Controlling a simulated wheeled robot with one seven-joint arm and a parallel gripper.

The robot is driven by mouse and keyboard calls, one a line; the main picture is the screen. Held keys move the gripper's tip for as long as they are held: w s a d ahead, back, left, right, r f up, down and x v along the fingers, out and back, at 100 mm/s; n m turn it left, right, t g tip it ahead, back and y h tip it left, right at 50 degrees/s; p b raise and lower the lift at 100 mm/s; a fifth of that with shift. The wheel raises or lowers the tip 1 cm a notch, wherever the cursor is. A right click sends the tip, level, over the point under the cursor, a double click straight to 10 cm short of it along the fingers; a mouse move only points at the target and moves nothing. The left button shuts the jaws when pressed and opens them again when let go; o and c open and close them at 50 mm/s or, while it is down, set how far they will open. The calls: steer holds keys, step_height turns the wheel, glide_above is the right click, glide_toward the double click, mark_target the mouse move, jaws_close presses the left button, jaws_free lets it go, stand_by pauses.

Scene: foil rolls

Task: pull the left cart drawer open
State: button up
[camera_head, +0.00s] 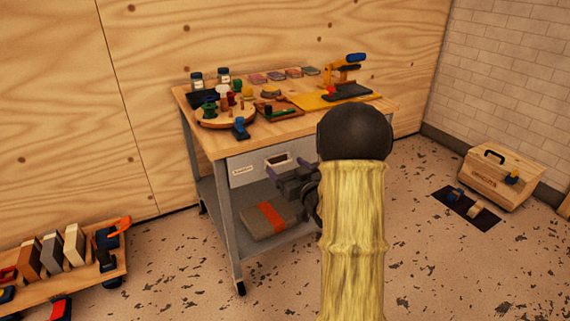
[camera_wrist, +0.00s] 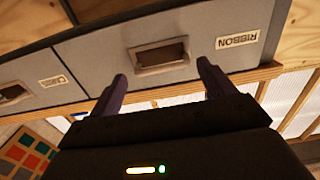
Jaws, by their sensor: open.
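The left cart drawer (camera_head: 243,168) is a grey front under the wooden top of the cart, and it looks closed. In the wrist view its front (camera_wrist: 205,30) shows upside down, with a RIBBON label and a recessed metal pull (camera_wrist: 160,56). The pull also shows in the head view (camera_head: 277,160). My gripper (camera_wrist: 162,72) is open and empty, its two purple fingers apart on either side of the pull. I cannot tell whether they touch the front. In the head view my gripper (camera_head: 287,169) is in front of the drawer, partly hidden by my arm.
A second labelled drawer (camera_wrist: 22,90) is beside it in the wrist view. The cart top (camera_head: 212,142) holds jars, spools and tools. A grey bundle with an orange band (camera_head: 268,218) lies on the lower shelf. A wooden toolbox (camera_head: 500,178) stands right; a low rack (camera_head: 85,285) stands left.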

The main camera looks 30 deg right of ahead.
steer(key=shift+w, duration=0.9)
steer(key=c, duration=1.1)
steer(key=shift+c, duration=0.2)
steer(key=shift+s+d, duration=0.1)
steer(key=shift+s, duration=0.05)
